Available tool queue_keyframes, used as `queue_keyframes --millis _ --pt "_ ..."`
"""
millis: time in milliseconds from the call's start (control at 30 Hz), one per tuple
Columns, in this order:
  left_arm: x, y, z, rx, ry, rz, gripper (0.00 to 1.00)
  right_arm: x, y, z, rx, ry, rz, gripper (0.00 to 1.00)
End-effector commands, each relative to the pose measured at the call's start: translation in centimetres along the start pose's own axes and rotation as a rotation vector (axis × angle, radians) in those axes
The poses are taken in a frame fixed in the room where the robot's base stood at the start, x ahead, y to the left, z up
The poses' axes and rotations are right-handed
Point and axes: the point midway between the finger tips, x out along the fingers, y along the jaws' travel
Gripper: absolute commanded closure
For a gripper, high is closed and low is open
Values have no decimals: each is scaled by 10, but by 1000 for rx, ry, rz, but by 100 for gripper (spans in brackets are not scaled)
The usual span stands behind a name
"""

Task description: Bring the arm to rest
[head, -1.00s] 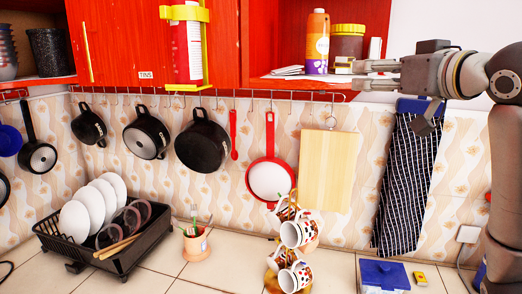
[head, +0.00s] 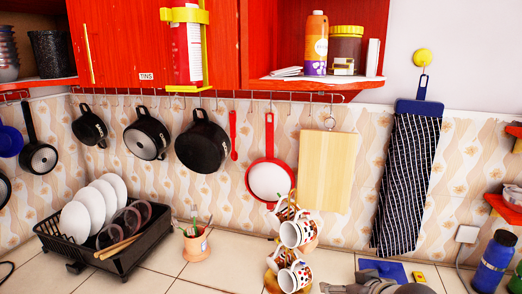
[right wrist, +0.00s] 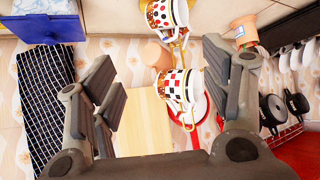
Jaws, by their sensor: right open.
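My right gripper (head: 352,287) shows at the bottom edge of the head view, low over the counter in front of the blue board, its fingers pointing left and partly cut off by the frame. In the right wrist view my right gripper (right wrist: 158,68) has its two fingers spread wide with nothing between them. Past them are spotted mugs (right wrist: 178,85), which also hang on a stand in the head view (head: 296,233). My left gripper is not in view.
A dish rack (head: 105,240) with plates stands at the left. The open shelf (head: 285,82) holds an orange bottle and jar. A blue bottle (head: 492,262) stands at the right.

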Motion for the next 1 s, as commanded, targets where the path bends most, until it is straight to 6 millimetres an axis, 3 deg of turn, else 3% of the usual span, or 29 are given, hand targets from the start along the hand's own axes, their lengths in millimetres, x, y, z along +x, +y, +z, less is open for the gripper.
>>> queue_keyframes --millis 33,200,400,500,833,1000 --pt "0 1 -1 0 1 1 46 3 -6 30 6 -44 -2 29" --pt "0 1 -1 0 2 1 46 1 -18 112 18 -167 10 29" --pt "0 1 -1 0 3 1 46 -20 -32 203 32 -317 27 29" --pt "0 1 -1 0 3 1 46 -35 -38 239 39 -383 37 29" --pt "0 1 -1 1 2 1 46 -83 -50 321 48 -551 64 29" --pt "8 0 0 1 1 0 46 -39 -49 351 45 -565 61 29"
